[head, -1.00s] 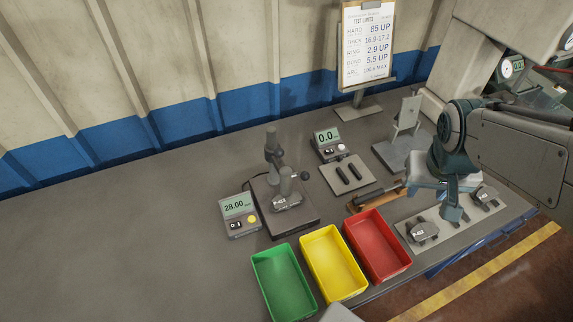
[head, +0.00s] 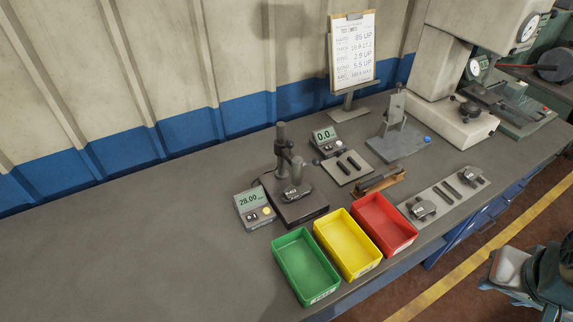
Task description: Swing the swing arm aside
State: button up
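A dark gauge stand (head: 283,150) with an upright post stands on a square base (head: 302,214) near the middle of the bench. A short arm (head: 296,168) projects from the post above a grey labelled part (head: 292,193) on the base. I cannot tell whether the arm touches the part. I cannot tell for sure which piece is the swing arm. My gripper (head: 512,272) is at the lower right, over the floor beyond the bench's front edge, far from the stand. It is partly cut off, and its finger opening cannot be made out.
Green (head: 306,268), yellow (head: 347,245) and red (head: 385,225) bins stand in front of the stand. A display reading 28.00 (head: 254,207) is left of it, another display (head: 325,140) behind right. A plate with parts (head: 452,205) lies right. The bench's left side is clear.

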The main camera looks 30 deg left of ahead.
aim_at(284, 150)
jog(key=k, duration=0.5)
jog(key=z, duration=1)
jog(key=i, duration=0.85)
jog(key=u, duration=2.85)
jog(key=i, duration=0.5)
